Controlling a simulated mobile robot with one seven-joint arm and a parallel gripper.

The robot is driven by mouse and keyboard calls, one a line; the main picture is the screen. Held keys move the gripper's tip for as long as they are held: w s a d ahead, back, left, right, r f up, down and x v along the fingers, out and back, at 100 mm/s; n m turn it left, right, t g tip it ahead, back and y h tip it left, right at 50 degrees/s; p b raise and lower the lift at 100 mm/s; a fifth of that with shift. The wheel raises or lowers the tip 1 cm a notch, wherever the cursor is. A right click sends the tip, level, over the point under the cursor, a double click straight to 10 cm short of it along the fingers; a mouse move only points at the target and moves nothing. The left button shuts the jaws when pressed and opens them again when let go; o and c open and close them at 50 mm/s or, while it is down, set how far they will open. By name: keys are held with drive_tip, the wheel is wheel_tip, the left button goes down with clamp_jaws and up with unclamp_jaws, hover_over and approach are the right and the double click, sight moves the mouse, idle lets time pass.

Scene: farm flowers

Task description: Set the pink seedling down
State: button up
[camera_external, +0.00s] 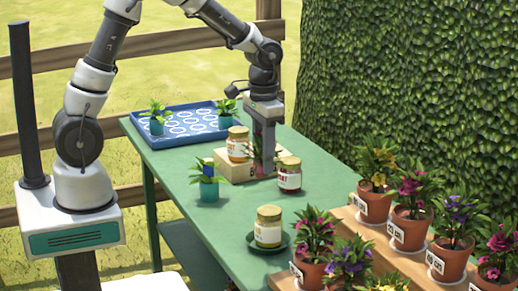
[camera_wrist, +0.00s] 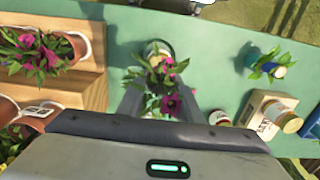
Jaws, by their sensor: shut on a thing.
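The pink seedling (camera_wrist: 168,102), with magenta flowers and green leaves, is between the fingers of my gripper (camera_wrist: 161,100) in the wrist view. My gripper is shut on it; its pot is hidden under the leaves. In the external view my gripper (camera_external: 264,145) points down over the green table (camera_external: 180,220), beside the wooden box and behind the red jar. Only a little of the seedling shows there, and I cannot tell whether it touches the table. The blue tray (camera_external: 186,139) with white rings lies at the table's far end, holding two other seedlings (camera_external: 157,115) (camera_external: 226,112).
A honey-coloured jar (camera_external: 238,145) stands on the wooden box (camera_external: 222,162). A red jar (camera_external: 289,178) stands close by my gripper. A blue-flowered seedling (camera_external: 208,186) and a yellow jar on a green saucer (camera_external: 268,226) stand nearer. Potted flowers (camera_external: 409,225) fill wooden steps at right.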

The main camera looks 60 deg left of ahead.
sight(260, 147)
drive_tip(key=r+p, duration=0.1)
drive_tip(key=p, duration=0.1)
drive_tip(key=r+p, duration=0.2)
drive_tip(key=shift+s+r, duration=0.15)
drive_tip(key=shift+s, duration=0.2)
drive_tip(key=r+p, duration=0.1)
drive_tip(key=p, duration=0.2)
drive_tip(key=shift+s+p, duration=0.5)
drive_tip(key=shift+p, duration=0.35)
drive_tip(key=shift+f, duration=0.1)
drive_tip(key=w+a+f+m+b, duration=0.4)
drive_tip(key=w+a+f+b, duration=0.9)
drive_tip(key=a, duration=0.4)
drive_tip(key=shift+m, duration=0.3)
drive_tip(key=shift+w+a+f+b, duration=0.1)
drive_tip(key=shift+f+b, duration=0.1)
drive_tip(key=shift+f, duration=1.5)
drive_tip(key=shift+s+a+f+b, duration=0.1)
drive_tip(key=shift+f+b, duration=0.1)
drive_tip(key=shift+f, duration=1.55)
drive_tip(key=shift+w+a+f+b, duration=0.1)
drive_tip(key=shift+f+b, duration=0.1)
drive_tip(key=shift+f, duration=1.5)
drive_tip(key=shift+f, duration=0.1)
